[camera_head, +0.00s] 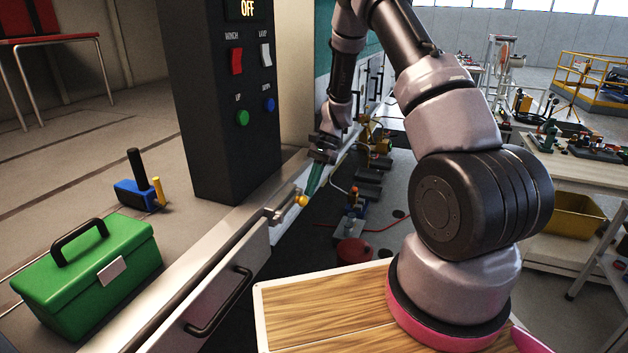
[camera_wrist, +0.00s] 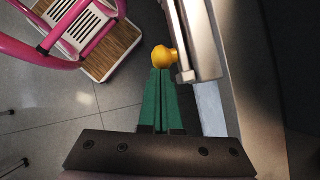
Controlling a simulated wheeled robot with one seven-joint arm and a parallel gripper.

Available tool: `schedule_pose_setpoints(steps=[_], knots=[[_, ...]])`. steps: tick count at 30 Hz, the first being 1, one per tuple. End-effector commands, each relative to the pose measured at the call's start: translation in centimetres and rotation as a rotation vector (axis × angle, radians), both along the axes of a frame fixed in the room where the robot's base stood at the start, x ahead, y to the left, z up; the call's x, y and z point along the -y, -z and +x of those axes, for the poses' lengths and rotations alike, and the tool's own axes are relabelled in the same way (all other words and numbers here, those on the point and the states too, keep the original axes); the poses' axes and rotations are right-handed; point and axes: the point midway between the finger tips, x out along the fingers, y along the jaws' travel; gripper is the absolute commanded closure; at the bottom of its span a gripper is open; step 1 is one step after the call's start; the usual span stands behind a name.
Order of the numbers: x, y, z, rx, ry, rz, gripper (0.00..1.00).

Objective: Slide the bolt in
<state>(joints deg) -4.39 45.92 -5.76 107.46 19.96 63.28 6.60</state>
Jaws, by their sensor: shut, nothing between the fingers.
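The bolt has a yellow knob (camera_head: 302,200) on a metal rod and plate (camera_head: 279,213) at the end of a pale drawer front (camera_head: 220,292). In the wrist view the yellow knob (camera_wrist: 164,56) sits just ahead of my fingertips, beside the pale metal edge (camera_wrist: 201,40) on its right. My gripper (camera_head: 311,192) has green fingers that are shut with nothing between them. In the wrist view my gripper (camera_wrist: 161,72) points straight at the knob. I cannot tell whether the tips touch it.
A dark panel with switches (camera_head: 240,100) stands behind the drawer on the bench top. A green toolbox (camera_head: 90,280) and a blue tool (camera_head: 140,195) lie to the left. Valves and a red cable (camera_head: 355,228) lie beyond the gripper.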

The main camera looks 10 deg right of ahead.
Motion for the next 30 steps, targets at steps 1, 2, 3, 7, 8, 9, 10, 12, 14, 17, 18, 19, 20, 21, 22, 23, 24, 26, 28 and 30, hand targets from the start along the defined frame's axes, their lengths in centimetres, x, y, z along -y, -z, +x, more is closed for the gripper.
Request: schedule_pose_setpoints(steps=[1,2,3,7,8,9,10,12,14,17,18,19,20,21,22,23,24,26,28,30], knots=[[0.0,0.0,0.0,0.0,0.0,0.0,1.0],[0.0,0.0,0.0,0.0,0.0,0.0,1.0],[0.0,0.0,0.0,0.0,0.0,0.0,1.0],[0.0,0.0,0.0,0.0,0.0,0.0,1.0],[0.0,0.0,0.0,0.0,0.0,0.0,1.0],[-0.1,0.0,-0.2,0.0,0.0,0.0,1.0],[-0.3,0.0,-0.4,0.0,-0.001,0.0,1.0],[-1.0,0.0,-1.3,-0.002,-0.001,0.001,1.0],[-1.7,0.0,-2.4,-0.004,0.0,0.001,1.0],[-2.8,0.0,-3.9,-0.001,-0.001,0.001,1.0],[-3.1,0.0,-4.3,-0.002,-0.001,0.001,1.0],[-3.3,0.0,-4.6,-0.002,-0.001,0.001,1.0],[-3.5,0.0,-4.8,-0.001,-0.001,0.0,1.0],[-3.5,0.0,-4.9,-0.001,-0.001,-0.001,1.0],[-3.6,0.0,-5.0,-0.001,-0.001,-0.001,1.0],[-3.6,0.0,-5.0,-0.001,-0.001,-0.001,1.0],[-3.6,0.0,-5.0,-0.001,-0.001,0.0,1.0],[-3.7,0.0,-5.0,-0.001,-0.001,0.0,1.0],[-3.7,0.0,-5.1,-0.003,-0.001,0.001,1.0],[-3.7,0.0,-5.1,-0.003,-0.001,0.001,1.0]])
